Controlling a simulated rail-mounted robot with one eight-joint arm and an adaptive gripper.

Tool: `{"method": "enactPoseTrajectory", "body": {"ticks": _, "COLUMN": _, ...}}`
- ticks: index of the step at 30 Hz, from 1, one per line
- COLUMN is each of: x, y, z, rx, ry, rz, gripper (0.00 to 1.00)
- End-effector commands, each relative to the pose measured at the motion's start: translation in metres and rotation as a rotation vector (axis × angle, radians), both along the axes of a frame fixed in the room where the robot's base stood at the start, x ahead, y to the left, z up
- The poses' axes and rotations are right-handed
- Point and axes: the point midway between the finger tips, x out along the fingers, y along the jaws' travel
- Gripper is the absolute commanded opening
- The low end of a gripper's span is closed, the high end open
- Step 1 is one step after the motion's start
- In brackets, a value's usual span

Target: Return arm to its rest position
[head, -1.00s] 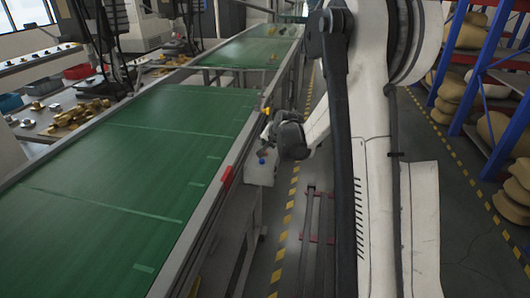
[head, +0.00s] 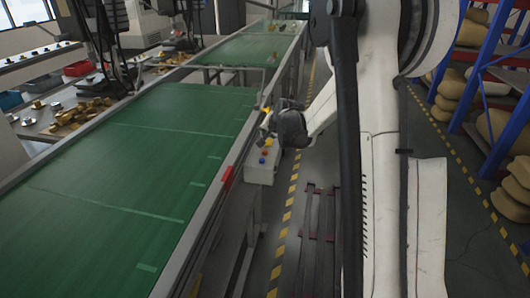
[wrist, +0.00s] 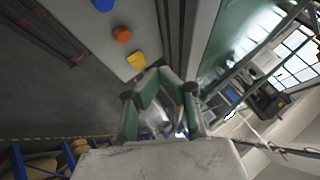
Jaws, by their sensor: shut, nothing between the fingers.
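My arm (head: 378,180) stands upright on the right of the head view, and its forearm reaches left to the conveyor's edge. My gripper (head: 265,130) is above a grey control box (head: 260,175), apart from its buttons as far as I can tell. In the wrist view my gripper (wrist: 162,80) is shut and empty. The box carries a blue button (wrist: 103,4), an orange button (wrist: 122,35) and a yellow button (wrist: 136,61). In the wrist view the yellow button appears closest to the fingers.
A green conveyor (head: 130,160) with metal side rails runs along the left. A blue-posted rack (head: 480,100) with sacks stands on the right. Brass parts (head: 85,110) lie on a table at the back left.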

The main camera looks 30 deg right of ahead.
Motion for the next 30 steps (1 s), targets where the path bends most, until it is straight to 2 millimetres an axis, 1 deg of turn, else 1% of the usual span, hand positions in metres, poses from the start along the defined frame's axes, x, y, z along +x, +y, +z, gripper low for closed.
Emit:
{"method": "enactPoseTrajectory", "body": {"ticks": 9, "x": 0.000, "y": 0.001, "z": 0.001, "rx": -0.001, "ry": 0.000, "rz": 0.001, "gripper": 0.00}}
{"method": "enactPoseTrajectory", "body": {"ticks": 11, "x": -0.002, "y": 0.003, "z": 0.004, "rx": -0.003, "ry": 0.002, "rz": 0.005, "gripper": 0.00}}
{"method": "enactPoseTrajectory", "body": {"ticks": 14, "x": -0.010, "y": 0.014, "z": 0.015, "rx": -0.017, "ry": 0.008, "rz": 0.025, "gripper": 0.00}}
{"method": "enactPoseTrajectory", "body": {"ticks": 17, "x": -0.026, "y": 0.031, "z": 0.035, "rx": -0.042, "ry": 0.020, "rz": 0.058, "gripper": 0.00}}
{"method": "enactPoseTrajectory", "body": {"ticks": 20, "x": -0.047, "y": 0.053, "z": 0.056, "rx": -0.071, "ry": 0.035, "rz": 0.100, "gripper": 0.00}}
{"method": "enactPoseTrajectory", "body": {"ticks": 24, "x": -0.079, "y": 0.080, "z": 0.082, "rx": -0.116, "ry": 0.054, "rz": 0.159, "gripper": 0.00}}
{"method": "enactPoseTrajectory", "body": {"ticks": 26, "x": -0.093, "y": 0.091, "z": 0.092, "rx": -0.135, "ry": 0.062, "rz": 0.184, "gripper": 0.00}}
{"method": "enactPoseTrajectory", "body": {"ticks": 30, "x": -0.129, "y": 0.117, "z": 0.111, "rx": -0.178, "ry": 0.080, "rz": 0.243, "gripper": 0.00}}
